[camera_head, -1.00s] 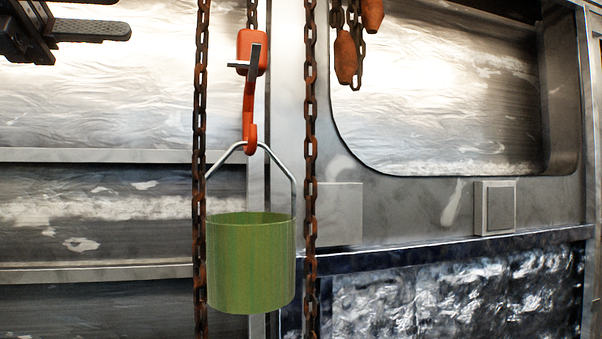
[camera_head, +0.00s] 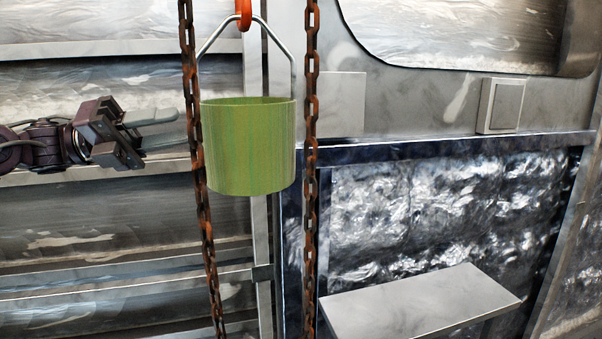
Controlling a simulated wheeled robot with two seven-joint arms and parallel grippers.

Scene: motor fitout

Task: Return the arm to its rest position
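My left gripper (camera_head: 176,129) is at the left, its arm coming in from the left edge. Its two grey fingers point right and stand apart with nothing between them. A green bucket (camera_head: 248,146) hangs upright by its wire handle from an orange hook (camera_head: 243,12), cut off by the top edge. The gripper is left of the bucket and short of it in the picture. My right gripper is not in view.
Two rusty chains hang on either side of the bucket, a left one (camera_head: 196,150) and a right one (camera_head: 310,150). A grey bench or table top (camera_head: 420,303) is at the lower right. A square switch plate (camera_head: 502,105) sits on the metal wall behind.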

